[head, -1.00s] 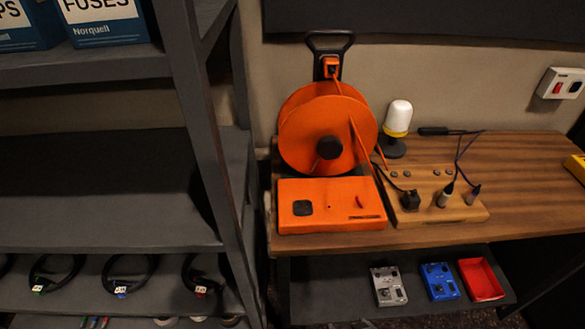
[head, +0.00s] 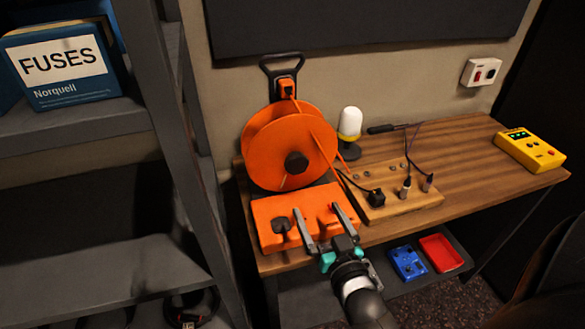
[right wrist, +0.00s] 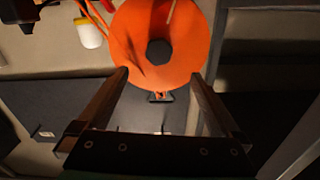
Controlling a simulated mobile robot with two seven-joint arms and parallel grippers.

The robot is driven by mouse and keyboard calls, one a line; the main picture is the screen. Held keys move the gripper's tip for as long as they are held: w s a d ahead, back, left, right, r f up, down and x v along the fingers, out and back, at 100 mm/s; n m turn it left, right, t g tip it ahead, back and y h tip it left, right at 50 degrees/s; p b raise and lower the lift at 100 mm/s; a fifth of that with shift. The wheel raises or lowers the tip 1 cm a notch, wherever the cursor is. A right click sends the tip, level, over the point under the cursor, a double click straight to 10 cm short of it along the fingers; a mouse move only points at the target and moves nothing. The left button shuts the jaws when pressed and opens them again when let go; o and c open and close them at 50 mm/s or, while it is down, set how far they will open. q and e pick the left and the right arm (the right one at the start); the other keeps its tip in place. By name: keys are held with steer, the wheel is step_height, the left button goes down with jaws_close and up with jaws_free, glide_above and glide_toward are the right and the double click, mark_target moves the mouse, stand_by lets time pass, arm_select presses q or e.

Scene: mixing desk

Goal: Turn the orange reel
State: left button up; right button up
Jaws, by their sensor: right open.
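The orange reel (head: 268,145) stands upright at the left end of the wooden desk, with a black hub (head: 296,162) on its face. An orange base box (head: 275,213) with a black socket sits in front of it. My right gripper (head: 318,210) is open and empty over the base box, in front of and below the hub, apart from the reel. In the right wrist view the reel (right wrist: 190,30) and its hub (right wrist: 160,52) show beyond and between the open fingers (right wrist: 159,75). My left gripper is not in view.
A wooden socket strip (head: 395,207) with plugs and a white-yellow lamp (head: 350,123) stand right of the reel. A yellow box (head: 530,150) is at the desk's far right. A grey shelf post (head: 165,130) rises on the left. The desk's middle right (head: 450,150) is clear.

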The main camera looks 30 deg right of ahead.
mark_target(298, 169)
steer(key=b+x, duration=0.1)
steer(key=x, duration=1.4)
steer(key=shift+w+d+r, duration=0.1)
steer(key=shift+d+r, duration=0.05)
steer(key=shift+r, duration=0.05)
steer(key=shift+c, duration=0.4)
jaws_close()
